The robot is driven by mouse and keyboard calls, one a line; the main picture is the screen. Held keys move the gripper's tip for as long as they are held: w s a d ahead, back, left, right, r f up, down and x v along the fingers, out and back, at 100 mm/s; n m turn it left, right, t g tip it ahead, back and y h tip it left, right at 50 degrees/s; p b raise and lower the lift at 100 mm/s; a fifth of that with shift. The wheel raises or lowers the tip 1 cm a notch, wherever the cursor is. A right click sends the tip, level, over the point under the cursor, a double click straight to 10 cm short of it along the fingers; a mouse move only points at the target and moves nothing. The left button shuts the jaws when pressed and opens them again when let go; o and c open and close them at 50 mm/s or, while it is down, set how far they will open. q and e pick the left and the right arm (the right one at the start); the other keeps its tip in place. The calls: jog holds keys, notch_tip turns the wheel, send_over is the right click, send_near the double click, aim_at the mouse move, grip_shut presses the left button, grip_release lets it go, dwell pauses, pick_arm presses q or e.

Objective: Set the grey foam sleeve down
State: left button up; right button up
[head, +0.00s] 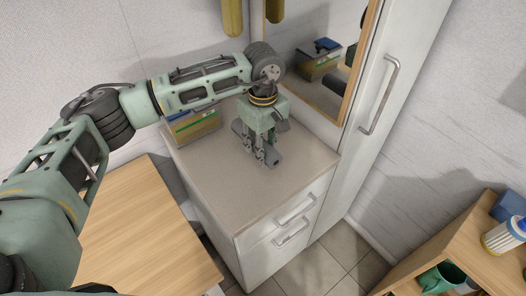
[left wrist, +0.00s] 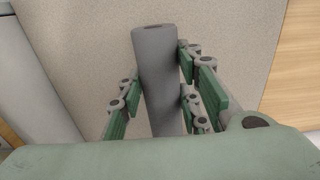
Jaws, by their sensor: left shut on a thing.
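The grey foam sleeve (left wrist: 160,70) is a plain grey tube with a small dark hole in its end in the left wrist view. It runs between the green finger pads of my left gripper (left wrist: 158,100), which is shut on it. In the head view my left gripper (head: 262,150) points down over the beige countertop (head: 245,195) of the white drawer cabinet. The sleeve (head: 271,158) lies across the fingertips there, partly hidden by the fingers. It is at or just above the top; I cannot tell whether it touches. My right gripper is not in view.
A yellow-green box (head: 195,126) stands at the countertop's back left. A wood-framed mirror (head: 318,60) and a tall white cabinet (head: 385,90) border the back and right. The countertop's front part is clear. A wooden table (head: 140,235) is at left; a shelf with a green mug (head: 442,278) at lower right.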

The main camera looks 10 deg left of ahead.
pick_arm(q)
notch_tip(320, 180, down, 3)
jog(key=shift+f+p, duration=0.1)
jog(key=shift+p, duration=0.6)
jog(key=shift+f, duration=0.4)
jog(key=shift+f+b, duration=0.2)
jog(key=shift+b, duration=0.1)
jog(key=o, duration=0.9)
jog(key=shift+r, duration=0.1)
jog(key=shift+o, duration=0.2)
